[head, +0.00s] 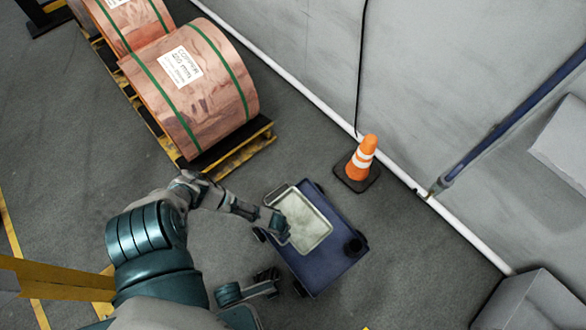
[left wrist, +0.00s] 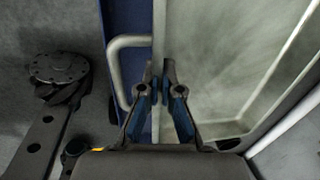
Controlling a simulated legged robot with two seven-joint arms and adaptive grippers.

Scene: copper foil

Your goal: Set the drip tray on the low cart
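The drip tray (head: 305,220) is a pale, shallow rectangular tray with a raised rim. In the head view it lies over the top of the low blue cart (head: 333,262); I cannot tell whether it rests fully on it. My left gripper (head: 281,230) is at the tray's left edge. In the left wrist view its fingers (left wrist: 160,80) are closed around the rim of the tray (left wrist: 215,65), beside a loop handle (left wrist: 118,62). Blue cart surface shows left of the rim. My right gripper (head: 268,282) is low in the head view, left of the cart; its fingers are unclear.
An orange cone (head: 361,158) stands close behind the cart, near the grey wall. Large copper foil rolls (head: 190,85) sit on a pallet (head: 232,152) at upper left. A grey box (head: 535,302) is at lower right. The floor right of the cart is clear.

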